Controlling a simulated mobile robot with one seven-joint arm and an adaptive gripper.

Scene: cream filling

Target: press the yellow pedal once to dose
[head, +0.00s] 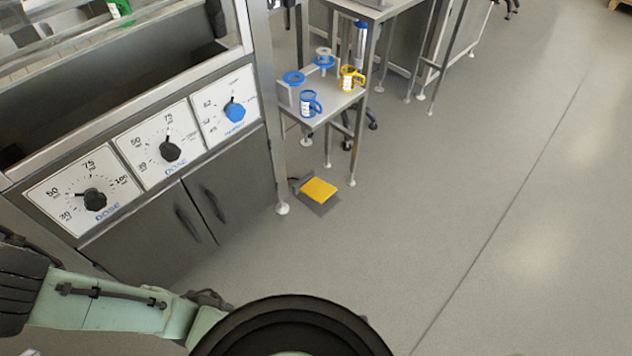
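The yellow pedal (319,189) lies on the floor, on a dark grey base plate (321,207). It sits beside the foot of the machine's right leg, in front of a small metal stand. Nothing covers it. My arm shows at the bottom left, well short of the pedal. My gripper is not visible in this view.
The steel machine with dose dials (95,199) fills the left side. Its leg (281,207) stands just left of the pedal. A small stand (331,112) behind holds blue and yellow jugs (352,78). The grey floor (480,220) to the right is clear.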

